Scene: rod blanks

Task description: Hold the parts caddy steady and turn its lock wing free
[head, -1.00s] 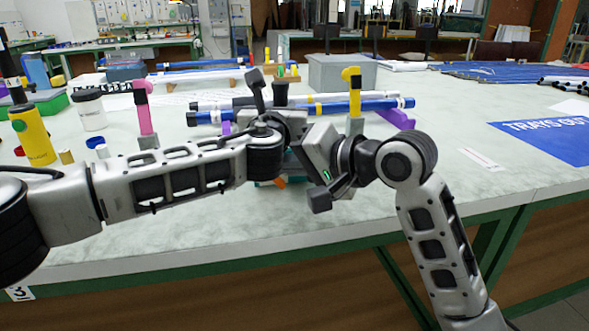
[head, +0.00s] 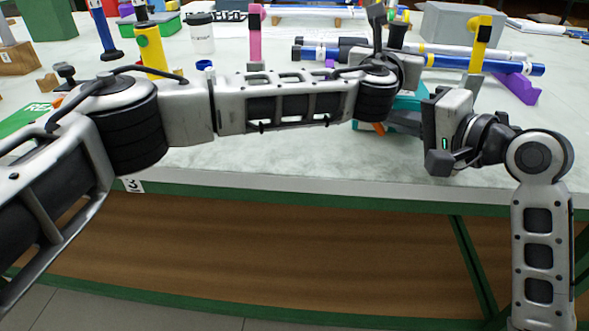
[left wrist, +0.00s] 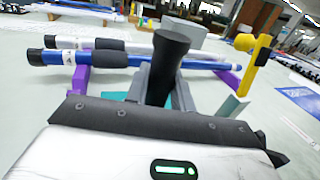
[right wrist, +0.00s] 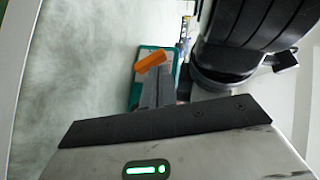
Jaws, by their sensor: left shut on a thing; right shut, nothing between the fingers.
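The parts caddy is a teal body (head: 408,101) with a dark upright handle (head: 397,36), near the bench's front edge. An orange lock wing (head: 379,128) sticks out low on its front. My left gripper (left wrist: 162,95) is shut on the black handle, which rises between its fingers in the left wrist view. My right gripper (right wrist: 155,90) is shut and empty. In the right wrist view its fingertips are close to the orange wing (right wrist: 150,62); I cannot tell whether they touch. My left forearm and right gripper hide part of the caddy in the head view.
Blue and white rods (head: 505,66) lie on purple supports (head: 520,87) behind the caddy. A yellow-topped post (head: 481,40) stands to the right and a pink post (head: 256,35) to the left. A grey box (head: 458,22) is behind. The bench front is clear.

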